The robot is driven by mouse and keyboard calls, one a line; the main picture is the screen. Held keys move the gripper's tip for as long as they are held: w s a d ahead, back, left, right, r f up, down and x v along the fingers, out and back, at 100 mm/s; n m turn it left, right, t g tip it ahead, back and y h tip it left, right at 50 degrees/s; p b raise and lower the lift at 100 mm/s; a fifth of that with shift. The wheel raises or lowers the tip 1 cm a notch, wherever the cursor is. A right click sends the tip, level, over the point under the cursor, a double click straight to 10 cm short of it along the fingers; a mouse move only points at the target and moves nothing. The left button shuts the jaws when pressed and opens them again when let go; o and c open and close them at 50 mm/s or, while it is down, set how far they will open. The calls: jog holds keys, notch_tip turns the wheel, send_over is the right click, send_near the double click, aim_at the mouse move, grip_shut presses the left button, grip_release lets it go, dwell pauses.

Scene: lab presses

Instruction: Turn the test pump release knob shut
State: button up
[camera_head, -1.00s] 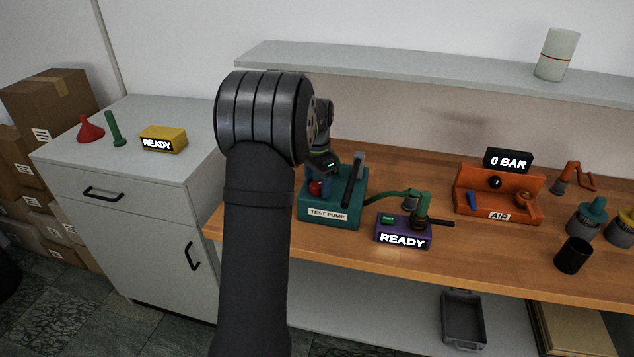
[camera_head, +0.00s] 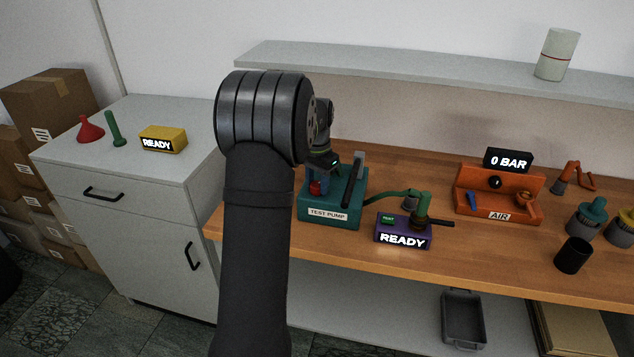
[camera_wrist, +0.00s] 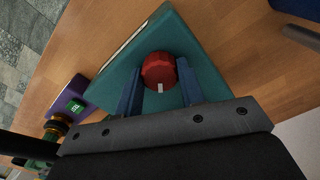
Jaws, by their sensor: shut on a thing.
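The teal test pump (camera_head: 333,212) stands on the wooden bench, with its "TEST PUMP" label at the front and a dark lever upright on top. Its red release knob (camera_head: 316,188) is on top at the left; in the wrist view the knob (camera_wrist: 159,72) shows a white mark pointing toward my gripper's palm. My gripper (camera_wrist: 158,82) has its two blue fingers on either side of the knob and is shut on it. In the head view my gripper is partly hidden behind my own arm.
A green hose runs from the pump to a purple box (camera_head: 403,232) reading "READY". An orange air unit (camera_head: 499,198) with a "0 BAR" display stands to the right. A black cup (camera_head: 573,256) is near the bench's front edge. A shelf (camera_head: 430,72) hangs above.

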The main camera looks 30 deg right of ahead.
aim_at(317, 184)
jog(key=n, duration=0.4)
jog(key=shift+n, duration=1.8)
jog(key=o, duration=1)
notch_tip(317, 184, up, 18)
jog(key=shift+f, duration=0.2)
jog(key=shift+f, duration=0.2)
notch_tip(317, 184, down, 17)
jog(key=shift+f, duration=0.1)
